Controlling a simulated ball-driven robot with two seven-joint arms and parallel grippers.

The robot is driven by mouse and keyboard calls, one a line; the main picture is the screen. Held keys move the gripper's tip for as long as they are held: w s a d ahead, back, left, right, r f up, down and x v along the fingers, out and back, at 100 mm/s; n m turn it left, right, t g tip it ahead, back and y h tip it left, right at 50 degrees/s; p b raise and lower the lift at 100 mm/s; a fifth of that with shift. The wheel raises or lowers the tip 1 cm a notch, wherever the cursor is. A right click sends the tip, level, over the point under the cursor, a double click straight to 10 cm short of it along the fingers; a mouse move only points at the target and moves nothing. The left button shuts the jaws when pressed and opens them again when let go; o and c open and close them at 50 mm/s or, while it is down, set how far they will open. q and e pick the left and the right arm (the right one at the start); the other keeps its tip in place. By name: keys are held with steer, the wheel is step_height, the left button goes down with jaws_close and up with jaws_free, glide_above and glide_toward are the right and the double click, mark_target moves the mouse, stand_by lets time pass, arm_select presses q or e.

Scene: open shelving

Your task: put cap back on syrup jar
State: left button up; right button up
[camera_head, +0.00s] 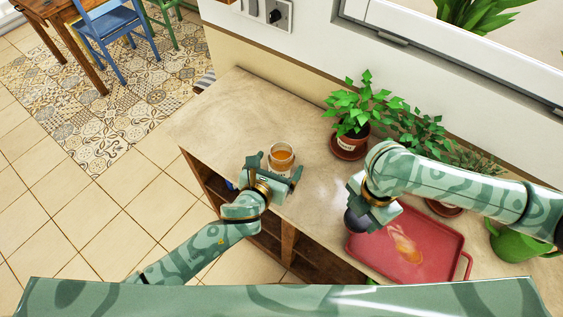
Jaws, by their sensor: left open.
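The syrup jar (282,152) stands upright on the shelf top, a small glass jar with amber contents and no cap on its top. My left gripper (275,170) is open at the jar's near side. Its two fingers point toward the jar, one to either side; I cannot tell whether they touch it. My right gripper (372,207) is over the left edge of the red tray, its fingers mostly hidden. A dark round thing (356,221) shows right beside it; I cannot tell whether this is the cap or whether it is held.
The red tray (440,232) holds a glossy amber patch or item (405,246). A potted plant (352,135) stands at the wall, with more plants to its right. A green watering can (520,240) is at the far right. The shelf top (235,115) is clear left of the jar.

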mark_target(282, 159)
arm_select(q)
steer(key=x, duration=0.3)
steer(key=shift+w+f+b, duration=0.15)
steer(key=shift+f+b, duration=0.1)
steer(key=shift+b, duration=0.15)
arm_select(e)
steer(key=shift+f, duration=0.75)
arm_select(q)
steer(key=shift+r, duration=0.1)
steer(key=c, duration=1.4)
arm_select(e)
steer(key=shift+r, duration=0.1)
